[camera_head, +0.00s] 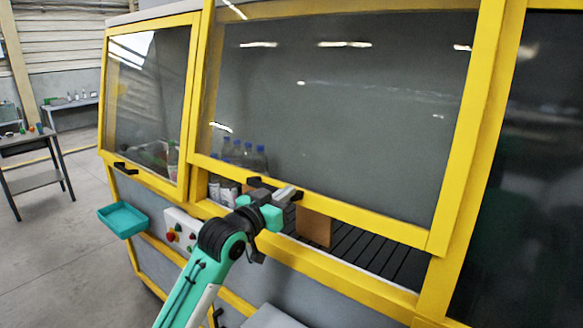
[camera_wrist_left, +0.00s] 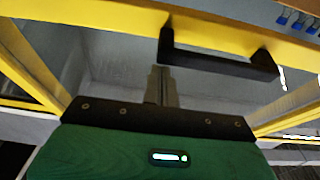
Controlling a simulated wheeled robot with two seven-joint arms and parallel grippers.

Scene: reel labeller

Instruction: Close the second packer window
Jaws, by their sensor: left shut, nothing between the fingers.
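The large middle packer window (camera_head: 340,110) is a dark pane in a yellow frame. Its bottom rail stands out above the yellow sill, leaving an open gap. A black bar handle (camera_head: 260,184) is on that rail; it also shows in the left wrist view (camera_wrist_left: 222,64). My left gripper (camera_head: 290,193) is at the handle, partly covering it. In the left wrist view its fingers (camera_wrist_left: 160,75) are shut and empty, close by one end of the handle. Whether they touch it I cannot tell. My right gripper is not in view.
Through the gap show a cardboard box (camera_head: 314,228), dark slats (camera_head: 365,250) and blue-capped bottles (camera_head: 248,157). A smaller window (camera_head: 150,90) at left sits flush in its frame. A teal tray (camera_head: 123,220) and a button box (camera_head: 180,232) stick out below.

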